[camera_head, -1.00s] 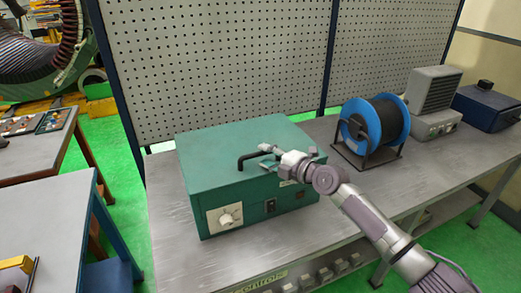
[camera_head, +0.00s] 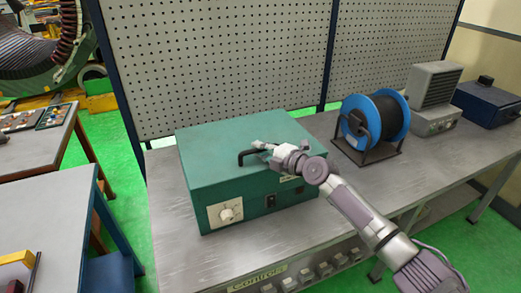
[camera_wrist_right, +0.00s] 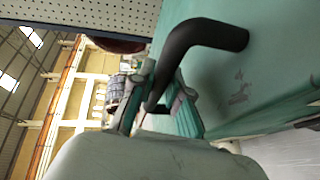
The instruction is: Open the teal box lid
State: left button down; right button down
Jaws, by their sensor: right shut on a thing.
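The teal box (camera_head: 205,165) sits on the grey workbench, with its lid down. A black bar handle (camera_head: 247,154) is at the lid's front edge. A white dial (camera_head: 228,211) is on the box's front face. My right gripper (camera_head: 264,147) reaches in from the right over the lid's front edge and is shut on the handle. In the right wrist view the black handle (camera_wrist_right: 203,36) curves from the teal surface (camera_wrist_right: 270,75) in between the fingers (camera_wrist_right: 158,95). The gripper hides the handle's right part. My left gripper is not in view.
A blue-rimmed spool of dark wire (camera_head: 375,122) stands on the bench (camera_head: 165,225) right of the box. A grey cabinet unit (camera_head: 435,92) and a dark blue box (camera_head: 490,104) are farther right. A perforated panel (camera_head: 220,55) rises behind the box.

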jog(key=shift+w+r, duration=0.1)
jog(key=shift+r, duration=0.5)
jog(key=w+a+r+g, duration=0.1)
jog(key=w+r, duration=0.2)
jog(key=r, duration=0.4)
jog(key=w+a+r+g+h+b, duration=0.1)
jog(key=w+r, duration=0.3)
jog(key=r, duration=0.3)
jog(key=shift+w+a+r+m, duration=0.2)
jog(key=shift+m, duration=0.2)
jog(key=c, duration=1.1)
grip_release()
jog(key=shift+c, duration=0.2)
jog(key=shift+s, duration=0.1)
